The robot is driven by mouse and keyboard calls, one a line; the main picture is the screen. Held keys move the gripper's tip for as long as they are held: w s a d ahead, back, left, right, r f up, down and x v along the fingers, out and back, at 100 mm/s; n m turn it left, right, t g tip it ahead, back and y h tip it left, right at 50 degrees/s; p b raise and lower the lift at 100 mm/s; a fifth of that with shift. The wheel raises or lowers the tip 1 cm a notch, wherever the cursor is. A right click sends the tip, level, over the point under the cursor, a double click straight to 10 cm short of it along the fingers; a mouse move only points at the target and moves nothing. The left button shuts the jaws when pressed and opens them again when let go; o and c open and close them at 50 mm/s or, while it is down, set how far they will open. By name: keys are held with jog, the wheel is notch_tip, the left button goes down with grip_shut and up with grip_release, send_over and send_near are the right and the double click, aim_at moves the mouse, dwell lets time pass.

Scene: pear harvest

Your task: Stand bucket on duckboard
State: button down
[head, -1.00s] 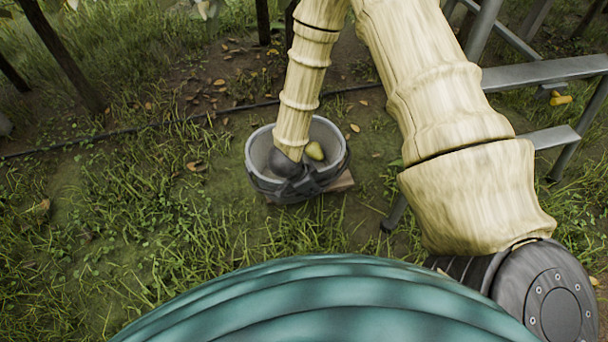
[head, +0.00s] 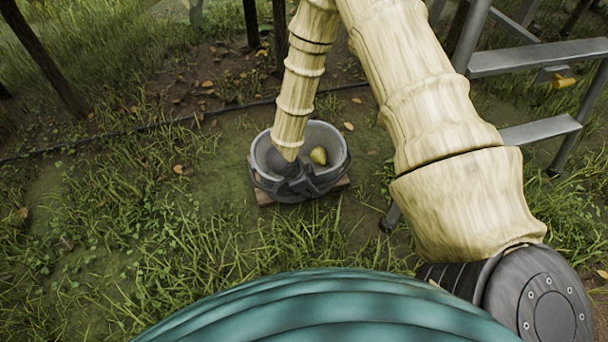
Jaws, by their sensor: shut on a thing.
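The grey bucket (head: 320,134) is upright in the head view, with a yellow-green pear (head: 318,156) inside. My gripper (head: 298,186) is shut on the bucket at its near side, by the rim or handle. The dark gripper body covers part of the bucket's near wall and inside. The wooden duckboard (head: 264,198) lies on the ground under the bucket. Only its edges show at the lower left and right of the bucket. I cannot tell whether the bucket's base touches the board.
A grey metal ladder (head: 540,62) stands at the right, its foot near the bucket's right. A dark hose (head: 190,118) runs along the ground behind the bucket. Dark posts (head: 45,60) stand at the back. Grass at the left and front is open.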

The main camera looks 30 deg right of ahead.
jog(key=w+d+b, duration=0.1)
jog(key=w, duration=0.2)
jog(key=w+d+b, duration=0.1)
jog(key=w, duration=0.2)
jog(key=w+d+f+b, duration=0.1)
jog(key=w, duration=0.2)
jog(key=shift+d, duration=0.3)
jog(key=shift+f+b, duration=1.65)
jog(key=shift+f, duration=0.1)
jog(key=shift+r, duration=0.1)
jog(key=c, duration=1.1)
grip_release()
